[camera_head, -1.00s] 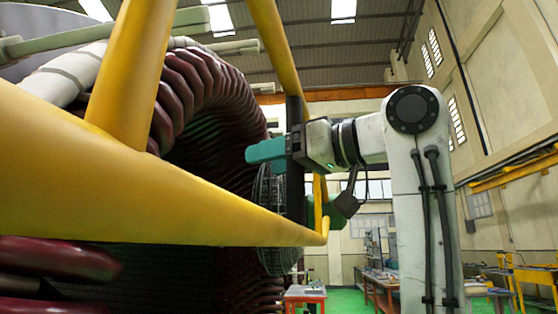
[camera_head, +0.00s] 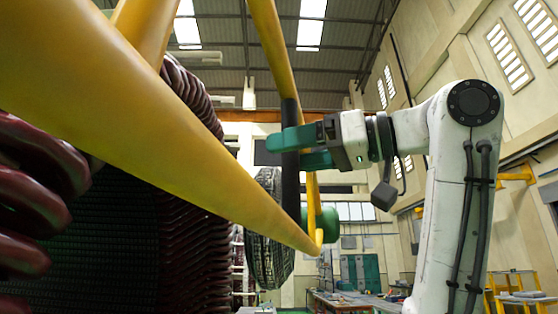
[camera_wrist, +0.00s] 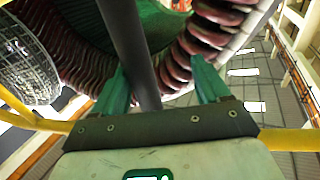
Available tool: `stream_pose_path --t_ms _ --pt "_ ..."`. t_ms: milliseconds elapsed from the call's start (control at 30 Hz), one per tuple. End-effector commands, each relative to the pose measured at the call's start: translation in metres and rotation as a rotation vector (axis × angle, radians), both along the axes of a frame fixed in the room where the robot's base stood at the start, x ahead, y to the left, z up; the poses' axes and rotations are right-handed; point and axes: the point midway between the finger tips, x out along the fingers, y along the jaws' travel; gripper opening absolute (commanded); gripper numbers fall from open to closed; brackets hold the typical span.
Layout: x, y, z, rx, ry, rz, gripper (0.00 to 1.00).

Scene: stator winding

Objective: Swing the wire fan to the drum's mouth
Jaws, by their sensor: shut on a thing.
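The wire fan (camera_head: 268,258) is a round grey cage with a green motor (camera_head: 318,218), carried on a frame of yellow tubes (camera_head: 180,140). My gripper (camera_head: 284,150) is shut on the black grip sleeve (camera_head: 290,185) of an upright tube. In the wrist view the sleeve (camera_wrist: 130,45) passes between the green fingers, and the fan (camera_wrist: 28,75) is at upper left. The drum (camera_head: 190,105), ringed with dark red coils, fills the left; its coils also show in the wrist view (camera_wrist: 205,38). The fan hangs just right of the coils.
Large yellow tubes cross close in front of the head camera and hide part of the drum. Workbenches (camera_head: 345,300) stand low in the background. The hall's right side is a pale wall (camera_head: 450,70), with open air between it and my arm.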

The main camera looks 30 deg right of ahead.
Motion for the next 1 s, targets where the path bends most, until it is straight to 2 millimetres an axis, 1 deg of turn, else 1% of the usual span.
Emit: stream_pose_path --t_ms 33,167,300,1000 --pt "-0.002 0.012 0.002 -0.011 -0.007 0.025 0.57" --pt "-0.002 0.013 0.002 -0.012 -0.007 0.027 0.57" --pt "-0.002 0.009 0.003 -0.006 -0.009 0.018 0.57" --pt "-0.018 -0.035 0.003 -0.002 -0.008 0.011 0.57"
